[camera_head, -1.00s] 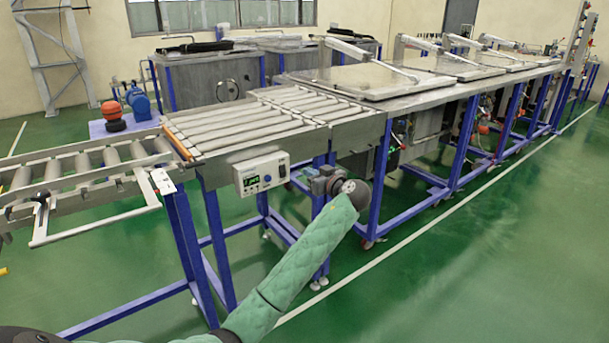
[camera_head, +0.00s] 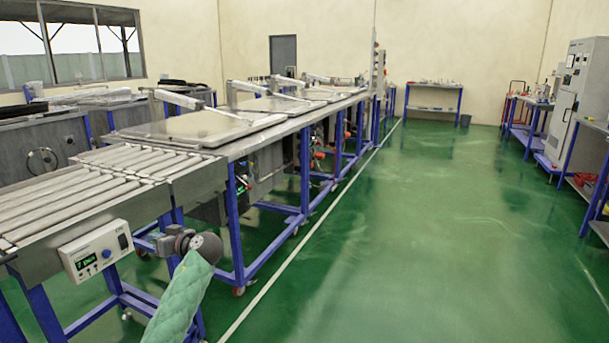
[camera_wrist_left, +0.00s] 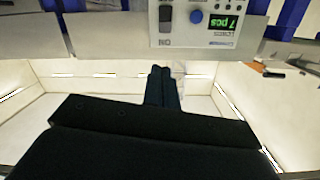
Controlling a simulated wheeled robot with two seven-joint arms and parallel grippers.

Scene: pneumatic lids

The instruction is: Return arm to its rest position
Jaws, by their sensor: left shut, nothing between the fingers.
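My left arm, in a green quilted sleeve (camera_head: 182,300), rises from the bottom of the head view. Its gripper (camera_head: 168,241) is beside the front end of the roller conveyor, a little right of the control box (camera_head: 97,250). In the left wrist view the gripper's two dark fingers (camera_wrist_left: 161,86) are together, shut with nothing between them. The control box (camera_wrist_left: 207,22) appears upside down there, beyond the fingertips, with a lit green display. Whether the gripper touches the conveyor frame cannot be told. My right gripper is not in view.
The roller conveyor (camera_head: 110,180) leads to a long bench (camera_head: 275,128) on blue legs, carrying several lidded stations with white lid arms. Open green floor (camera_head: 420,230) lies to the right. Blue workbenches and a grey cabinet (camera_head: 580,90) stand at the far right.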

